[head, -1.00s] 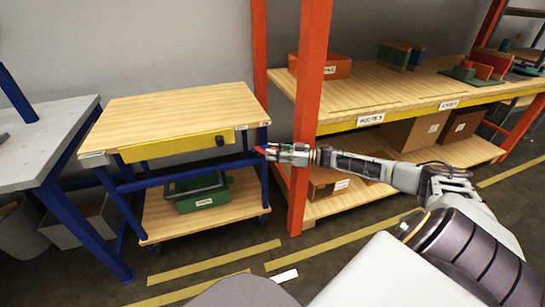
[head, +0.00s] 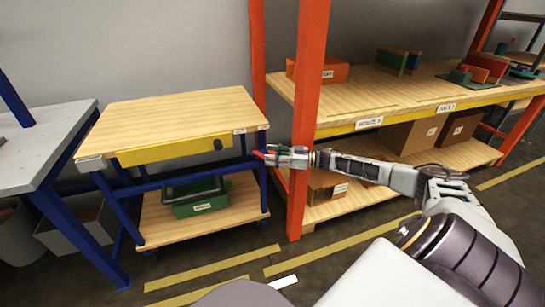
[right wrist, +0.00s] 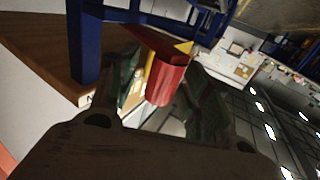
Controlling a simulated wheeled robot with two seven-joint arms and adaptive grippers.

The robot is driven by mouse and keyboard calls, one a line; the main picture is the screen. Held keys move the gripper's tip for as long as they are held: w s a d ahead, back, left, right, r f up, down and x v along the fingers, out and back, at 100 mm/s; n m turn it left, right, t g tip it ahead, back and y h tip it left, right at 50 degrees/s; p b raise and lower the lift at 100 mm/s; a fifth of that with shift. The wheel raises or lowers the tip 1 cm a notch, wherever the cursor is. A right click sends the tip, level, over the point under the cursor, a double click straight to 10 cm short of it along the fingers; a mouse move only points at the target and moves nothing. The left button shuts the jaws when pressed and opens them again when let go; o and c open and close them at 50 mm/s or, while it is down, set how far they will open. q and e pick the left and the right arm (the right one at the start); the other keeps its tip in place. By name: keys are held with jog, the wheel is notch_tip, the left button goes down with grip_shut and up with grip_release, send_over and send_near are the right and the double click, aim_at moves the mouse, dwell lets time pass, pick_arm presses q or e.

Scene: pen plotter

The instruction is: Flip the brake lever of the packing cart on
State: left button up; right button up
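The packing cart (head: 170,108) has a wooden top, blue legs and a yellow drawer front, and stands left of centre in the head view. The brake lever looks like the red piece (right wrist: 168,82) with a yellow part beside it in the right wrist view, near a blue leg. My right gripper (head: 264,156) is by the cart's right front leg. In the right wrist view its fingers (right wrist: 163,68) are spread, with the red piece showing between them; I cannot tell whether they touch it. My left gripper is not in view.
An orange-posted shelf (head: 311,90) stands close on the right, behind my right forearm. A grey-topped table (head: 45,140) with blue legs stands at the left. A green crate (head: 200,203) sits on the cart's lower shelf. Floor with yellow tape (head: 210,268) is open in front.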

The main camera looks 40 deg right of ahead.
jog(key=shift+s, duration=0.1)
jog(key=v, duration=1.1)
jog(key=shift+s+d, duration=0.25)
jog(key=shift+d, duration=0.05)
dwell(0.6)
dwell(0.6)
